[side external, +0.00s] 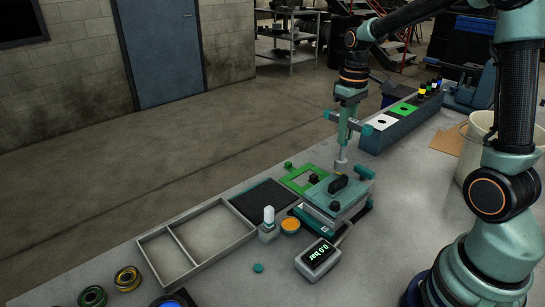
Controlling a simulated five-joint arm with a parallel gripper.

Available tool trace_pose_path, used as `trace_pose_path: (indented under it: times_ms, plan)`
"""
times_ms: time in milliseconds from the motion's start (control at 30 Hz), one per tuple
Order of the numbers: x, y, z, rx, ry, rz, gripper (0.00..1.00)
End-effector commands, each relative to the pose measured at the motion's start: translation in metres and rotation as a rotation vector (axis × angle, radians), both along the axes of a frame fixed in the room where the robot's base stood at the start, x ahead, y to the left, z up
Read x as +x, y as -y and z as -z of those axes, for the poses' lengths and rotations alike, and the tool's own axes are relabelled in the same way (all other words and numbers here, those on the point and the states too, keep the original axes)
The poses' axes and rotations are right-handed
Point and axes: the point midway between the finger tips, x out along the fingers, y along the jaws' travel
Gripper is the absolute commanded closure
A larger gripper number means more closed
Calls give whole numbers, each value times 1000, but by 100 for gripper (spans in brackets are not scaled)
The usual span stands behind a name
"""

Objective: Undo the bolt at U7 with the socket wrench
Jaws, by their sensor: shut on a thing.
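My gripper (347,122) hangs above the far side of the bench unit, its two teal jaws shut on the socket wrench. The wrench (342,157) points nearly straight down, and its pale lower end is at the far edge of the grey-teal unit (322,203). I cannot tell whether it touches anything there. A dark bolt-like piece (313,178) stands by the green frame (296,183), left of the wrench. No U7 label can be read, and the bolt under the wrench is hidden or too small to make out.
A black handle (337,185) tops the unit. A gauge (318,257) reads 0.0 bar in front. A two-part tray (150,256), a black mat (262,194) and a white bottle (268,215) lie left. A long box (383,138) and white bucket (479,125) stand right.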

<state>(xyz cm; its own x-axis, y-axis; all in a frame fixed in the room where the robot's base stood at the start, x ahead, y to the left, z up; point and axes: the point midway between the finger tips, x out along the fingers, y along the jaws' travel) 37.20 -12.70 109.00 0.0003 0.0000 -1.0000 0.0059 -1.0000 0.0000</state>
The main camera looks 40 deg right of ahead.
Motion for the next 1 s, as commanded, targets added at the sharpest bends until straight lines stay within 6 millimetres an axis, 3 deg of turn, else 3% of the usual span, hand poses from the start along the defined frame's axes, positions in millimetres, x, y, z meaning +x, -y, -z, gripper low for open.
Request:
trace_pose_path:
  times_ms: [700,1000]
  plan:
    - [1,0,-34,-1,3,0,100]
    - [0,0,-36,0,1,0,100]
